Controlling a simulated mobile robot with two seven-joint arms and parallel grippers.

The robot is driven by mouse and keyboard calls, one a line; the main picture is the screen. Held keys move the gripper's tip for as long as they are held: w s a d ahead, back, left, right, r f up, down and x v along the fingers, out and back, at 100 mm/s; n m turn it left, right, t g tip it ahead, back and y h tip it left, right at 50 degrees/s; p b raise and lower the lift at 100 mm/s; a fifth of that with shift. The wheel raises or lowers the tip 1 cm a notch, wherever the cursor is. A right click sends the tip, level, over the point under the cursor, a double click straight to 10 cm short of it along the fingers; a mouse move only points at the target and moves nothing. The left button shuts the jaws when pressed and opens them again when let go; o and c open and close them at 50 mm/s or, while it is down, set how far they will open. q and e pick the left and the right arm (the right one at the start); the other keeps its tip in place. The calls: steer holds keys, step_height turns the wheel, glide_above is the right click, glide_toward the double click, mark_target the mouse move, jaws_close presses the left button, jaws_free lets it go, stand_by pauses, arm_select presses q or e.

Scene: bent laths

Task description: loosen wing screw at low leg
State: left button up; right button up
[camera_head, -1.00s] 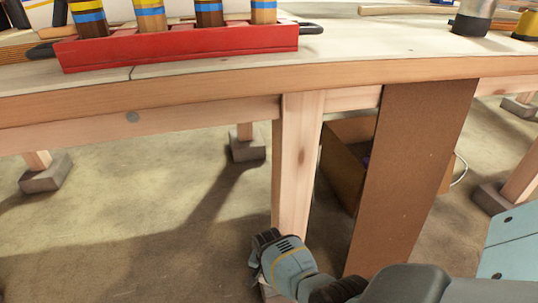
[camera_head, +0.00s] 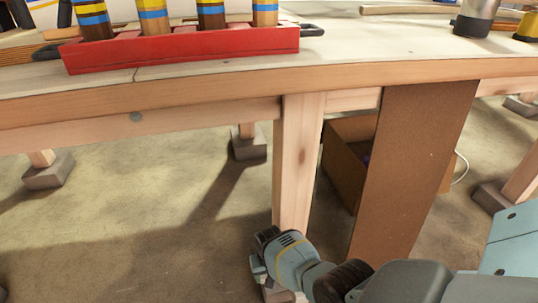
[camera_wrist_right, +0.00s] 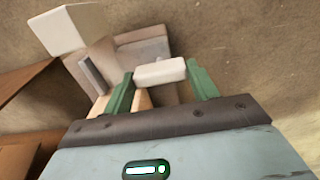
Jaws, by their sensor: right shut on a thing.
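The front wooden leg (camera_head: 297,165) runs down from the table to the floor in the head view. My right gripper (camera_wrist_right: 160,76) is at its low end, and my wrist hides much of the foot in the head view. In the right wrist view its two green fingers are shut on a pale, bar-shaped piece, the wing screw (camera_wrist_right: 160,71), one finger at each end. Behind it are pale wood and a grey foot block (camera_wrist_right: 152,48). My left gripper is not in view.
A brown board (camera_head: 413,165) leans against the table just right of the leg, close to my right arm. A cardboard box (camera_head: 345,150) stands behind it. A red tray (camera_head: 185,50) with banded posts is on the tabletop (camera_head: 390,45). Floor left of the leg is clear.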

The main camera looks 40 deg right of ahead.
steer(key=shift+s, duration=0.1)
stand_by(0.3)
steer(key=o, duration=1)
step_height(320, 180, up, 8)
steer(key=p, duration=0.5)
steer(key=shift+f, duration=0.1)
